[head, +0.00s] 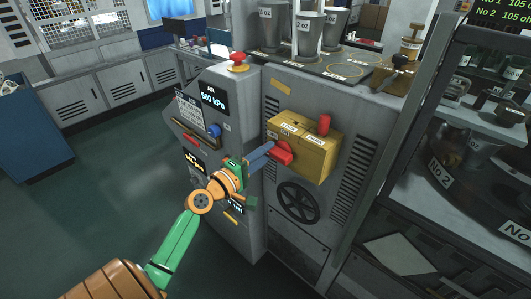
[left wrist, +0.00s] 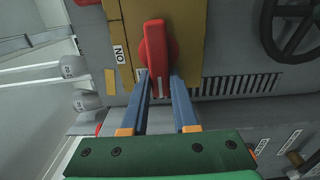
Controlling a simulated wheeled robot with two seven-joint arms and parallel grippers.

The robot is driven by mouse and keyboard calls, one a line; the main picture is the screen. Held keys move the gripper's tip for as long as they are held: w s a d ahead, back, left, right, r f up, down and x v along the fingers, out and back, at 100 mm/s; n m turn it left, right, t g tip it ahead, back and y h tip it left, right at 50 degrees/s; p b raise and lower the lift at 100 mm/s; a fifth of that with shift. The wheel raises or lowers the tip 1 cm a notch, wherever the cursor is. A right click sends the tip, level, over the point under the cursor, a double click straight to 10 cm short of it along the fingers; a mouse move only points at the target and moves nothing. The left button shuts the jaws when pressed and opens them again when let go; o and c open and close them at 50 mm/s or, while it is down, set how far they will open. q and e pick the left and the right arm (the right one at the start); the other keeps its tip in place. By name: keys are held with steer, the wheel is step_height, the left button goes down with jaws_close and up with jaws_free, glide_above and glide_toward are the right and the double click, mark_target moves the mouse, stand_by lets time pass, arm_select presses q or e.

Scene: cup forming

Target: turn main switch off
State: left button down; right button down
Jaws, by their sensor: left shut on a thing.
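The main switch is a red handle (head: 282,153) on the front of a yellow box (head: 318,163) fixed to the grey machine. My left gripper (head: 268,150) reaches it from the left, with its blue fingers shut on the handle. In the left wrist view the red handle (left wrist: 155,45) stands between the two blue fingertips (left wrist: 160,78), and its far end extends beyond them. An ON label (left wrist: 120,54) shows on the box beside the handle. The fingers hide part of the switch in the head view. My right gripper is not in view.
A black handwheel (head: 298,201) is below the box. A red mushroom button (head: 238,60) tops the console, left of the box. Metal cups (head: 308,35) stand on the machine top. Open floor (head: 80,200) lies left.

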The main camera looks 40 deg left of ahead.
arm_select(q)
steer(key=c, duration=0.7)
jaws_free()
steer(key=s, duration=0.2)
steer(key=s+b, duration=0.1)
steer(key=s, duration=0.1)
steer(key=s+b, duration=0.1)
steer(key=s, duration=0.2)
steer(key=shift+a, duration=0.3)
